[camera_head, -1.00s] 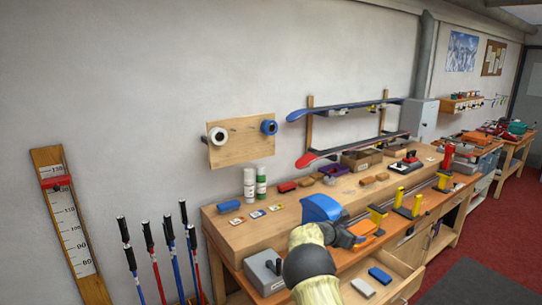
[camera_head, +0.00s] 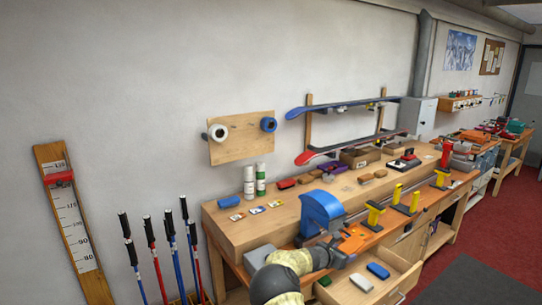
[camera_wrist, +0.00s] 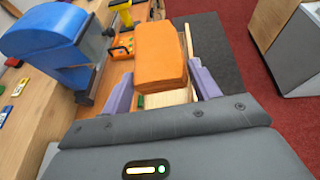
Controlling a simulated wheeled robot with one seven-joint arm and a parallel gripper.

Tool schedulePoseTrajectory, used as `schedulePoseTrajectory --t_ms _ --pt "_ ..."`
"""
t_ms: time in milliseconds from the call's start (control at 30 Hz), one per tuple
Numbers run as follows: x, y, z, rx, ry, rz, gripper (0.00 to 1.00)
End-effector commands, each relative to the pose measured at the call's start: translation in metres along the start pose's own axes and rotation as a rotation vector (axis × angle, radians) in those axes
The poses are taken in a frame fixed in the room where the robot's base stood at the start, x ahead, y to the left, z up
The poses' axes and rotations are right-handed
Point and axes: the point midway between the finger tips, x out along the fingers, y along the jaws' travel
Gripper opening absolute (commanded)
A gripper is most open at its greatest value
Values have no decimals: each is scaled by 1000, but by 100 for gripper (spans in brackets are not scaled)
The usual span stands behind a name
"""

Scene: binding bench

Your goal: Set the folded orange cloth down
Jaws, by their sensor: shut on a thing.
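The folded orange cloth (camera_wrist: 160,55) is a thick rounded block between the two purple fingers of my gripper (camera_wrist: 162,88) in the wrist view. My gripper is shut on it. In the head view the orange cloth (camera_head: 353,240) shows at the end of my gripper (camera_head: 338,251), in front of the blue clamp-like device and near the bench's front edge. The wrist view shows part of the open drawer below and behind the cloth. I cannot tell whether the cloth touches the bench.
The blue device (camera_head: 320,213) stands close behind my gripper, with yellow-topped supports (camera_head: 374,214) to the right. A grey box (camera_head: 259,257) is at the left.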

Motion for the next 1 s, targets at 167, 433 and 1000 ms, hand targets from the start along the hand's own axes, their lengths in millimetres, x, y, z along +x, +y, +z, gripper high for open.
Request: schedulePoseTrajectory --t_ms 167,433,1000 --pt "-2 1 -43 -33 -2 48 39" --pt "-6 -1 -93 -59 -2 119 39" --pt "-29 -9 -195 -117 0 286 39"
